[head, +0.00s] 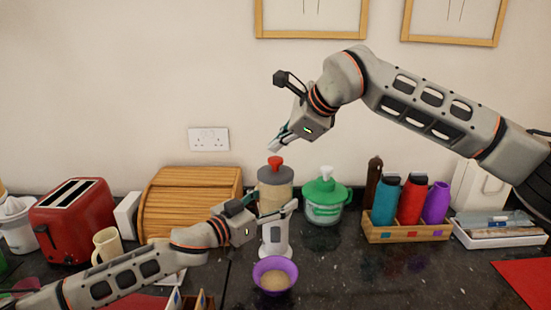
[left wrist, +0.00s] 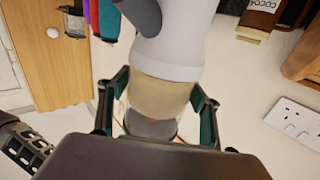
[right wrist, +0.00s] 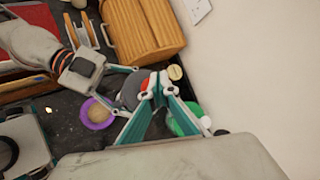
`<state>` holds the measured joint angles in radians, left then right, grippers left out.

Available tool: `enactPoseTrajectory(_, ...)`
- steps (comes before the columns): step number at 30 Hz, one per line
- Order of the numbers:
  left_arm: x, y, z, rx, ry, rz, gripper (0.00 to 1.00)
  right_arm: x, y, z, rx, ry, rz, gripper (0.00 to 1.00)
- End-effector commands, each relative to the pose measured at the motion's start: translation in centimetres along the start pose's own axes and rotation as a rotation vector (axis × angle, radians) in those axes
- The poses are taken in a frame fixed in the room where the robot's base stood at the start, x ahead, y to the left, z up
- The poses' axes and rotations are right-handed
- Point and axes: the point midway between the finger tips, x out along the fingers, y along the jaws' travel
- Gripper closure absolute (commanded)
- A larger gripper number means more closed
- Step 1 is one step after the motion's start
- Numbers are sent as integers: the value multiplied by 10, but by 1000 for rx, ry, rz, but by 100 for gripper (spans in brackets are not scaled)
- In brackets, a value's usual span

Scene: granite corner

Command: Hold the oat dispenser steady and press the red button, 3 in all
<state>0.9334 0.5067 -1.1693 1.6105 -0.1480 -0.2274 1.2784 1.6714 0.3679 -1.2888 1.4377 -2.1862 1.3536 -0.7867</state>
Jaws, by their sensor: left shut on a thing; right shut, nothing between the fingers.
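The oat dispenser (head: 275,189) stands upright on the dark counter, with a grey lid, a clear body of oats and a white base. Its red button (head: 275,162) is on top. My left gripper (head: 275,212) is shut around the dispenser's body; the left wrist view shows the fingers on both sides of the oats (left wrist: 162,97). My right gripper (head: 272,149) is shut and empty, just above the red button. In the right wrist view its fingertips (right wrist: 158,85) overlap the button, so contact is unclear. A purple bowl (head: 276,274) with oats sits below the spout.
A green-lidded container (head: 325,197) stands right of the dispenser, and a wooden bread box (head: 188,200) stands left. A wooden crate (head: 408,234) holds several bottles farther right. A red toaster (head: 72,220) is at the left. The counter's front right is mostly clear.

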Motion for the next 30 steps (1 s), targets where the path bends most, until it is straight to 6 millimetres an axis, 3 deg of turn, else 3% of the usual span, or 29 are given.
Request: enactPoseTrajectory(30,0,0,0,0,0,0,80,6,4,-5,0,1,0,100)
